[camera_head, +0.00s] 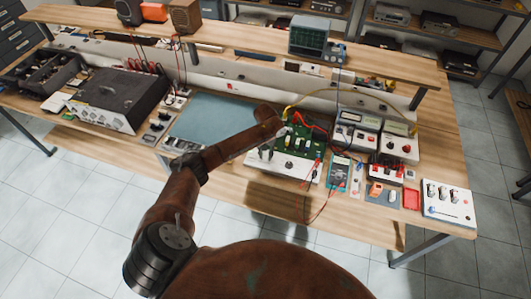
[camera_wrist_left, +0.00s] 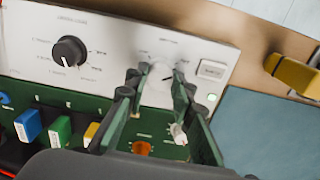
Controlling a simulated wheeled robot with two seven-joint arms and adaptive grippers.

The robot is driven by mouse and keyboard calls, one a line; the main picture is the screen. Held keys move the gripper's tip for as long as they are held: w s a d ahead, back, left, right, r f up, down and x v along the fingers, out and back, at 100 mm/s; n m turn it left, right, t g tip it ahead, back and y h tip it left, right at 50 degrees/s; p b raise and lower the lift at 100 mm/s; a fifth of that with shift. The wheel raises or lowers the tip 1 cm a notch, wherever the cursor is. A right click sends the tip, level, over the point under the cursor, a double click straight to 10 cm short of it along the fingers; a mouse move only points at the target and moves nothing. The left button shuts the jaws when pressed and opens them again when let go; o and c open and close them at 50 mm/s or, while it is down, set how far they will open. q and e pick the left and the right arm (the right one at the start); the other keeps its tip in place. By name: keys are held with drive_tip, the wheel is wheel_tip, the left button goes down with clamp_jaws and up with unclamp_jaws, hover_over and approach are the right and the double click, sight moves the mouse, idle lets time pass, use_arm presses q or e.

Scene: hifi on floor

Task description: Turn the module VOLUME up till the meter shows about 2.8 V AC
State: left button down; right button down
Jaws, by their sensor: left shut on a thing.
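The module is a green circuit board (camera_head: 309,143) with a white front panel (camera_head: 292,165) on the bench. In the left wrist view the panel (camera_wrist_left: 115,30) carries a pale knob (camera_wrist_left: 160,74) and a black knob (camera_wrist_left: 69,52). My left gripper (camera_wrist_left: 158,80) has a finger on each side of the pale knob and is shut on it. The panel lettering is too blurred to confirm which knob is VOLUME. In the head view my left gripper (camera_head: 267,148) is small beside the board's left end. A handheld meter (camera_head: 339,171) lies to the right; its reading is illegible. My right gripper is out of view.
Boxed instruments (camera_head: 357,129) stand behind the meter, with red and yellow leads running among them. A teal mat (camera_head: 209,121) lies left of the board. A switch box (camera_head: 448,205) is at the bench's right end. An oscilloscope (camera_head: 309,37) stands on the upper shelf.

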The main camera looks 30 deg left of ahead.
use_arm(q)
drive_tip(key=m+p, duration=0.1)
drive_tip(key=m, duration=0.1)
drive_tip(key=m+p, duration=0.1)
drive_tip(key=shift+r+m+p, duration=0.2)
drive_tip(key=shift+m+p, duration=0.15)
drive_tip(key=shift+m, duration=0.05)
drive_tip(key=m+p, duration=0.1)
drive_tip(key=m, duration=0.2)
drive_tip(key=shift+m+p, duration=0.3)
drive_tip(key=shift+p, duration=0.05)
drive_tip(key=m+p, duration=0.1)
drive_tip(key=m, duration=0.3)
drive_tip(key=shift+f+m, duration=0.1)
drive_tip(key=shift+m, duration=0.2)
drive_tip(key=m, duration=0.3)
drive_tip(key=shift+m, duration=1)
drive_tip(key=c, duration=2.1)
unclamp_jaws()
drive_tip(key=o, duration=0.4)
